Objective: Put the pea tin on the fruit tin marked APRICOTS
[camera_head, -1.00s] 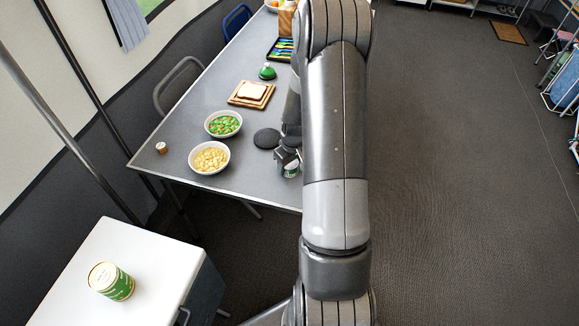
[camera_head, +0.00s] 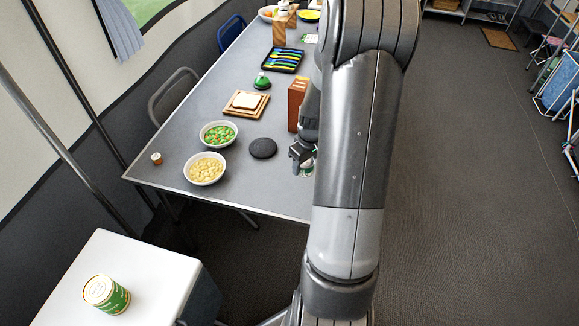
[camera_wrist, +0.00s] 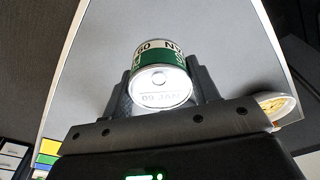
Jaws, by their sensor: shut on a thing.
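My gripper (camera_head: 302,154) is over the near right part of the grey table, partly hidden behind my arm. In the wrist view my gripper (camera_wrist: 166,82) is shut on a small white tin with a green band (camera_wrist: 164,68). Its end, printed with a date, faces the camera. Only part of its lettering shows, so I cannot tell its contents. A larger green tin with a cream top (camera_head: 106,295) stands upright on the white cabinet at the lower left. Its label is too small to read. I cannot pick out the word APRICOTS anywhere.
On the grey table (camera_head: 240,197) are a yellow-filled bowl (camera_head: 205,169), a green-filled bowl (camera_head: 218,134), a dark round disc (camera_head: 263,148), bread on a board (camera_head: 246,103) and a reddish-brown box (camera_head: 297,104). The white cabinet (camera_head: 150,277) has free room beside its tin.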

